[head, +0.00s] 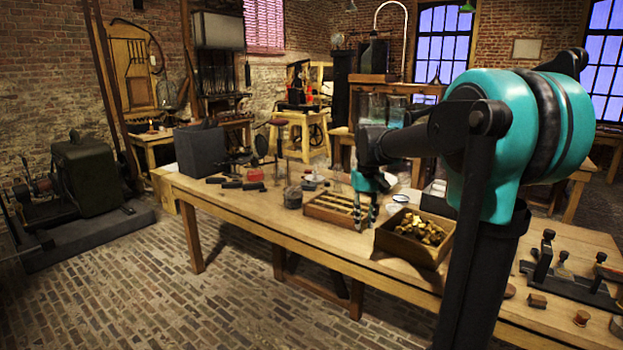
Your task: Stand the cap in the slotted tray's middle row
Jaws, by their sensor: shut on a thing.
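The slotted wooden tray (318,212) lies on the long workbench, with several parallel slots. My gripper (365,214) points down at the right end of this tray. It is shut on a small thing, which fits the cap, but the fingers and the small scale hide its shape. I cannot tell whether the held thing touches the tray or which row it is over. The tray's right end is partly hidden behind my gripper.
A wooden box of brass pieces (432,229) stands close to the right of my gripper. A small white bowl (401,198) is behind it. A dark round jar (293,197) stands left of the tray. The bench front (300,236) is clear.

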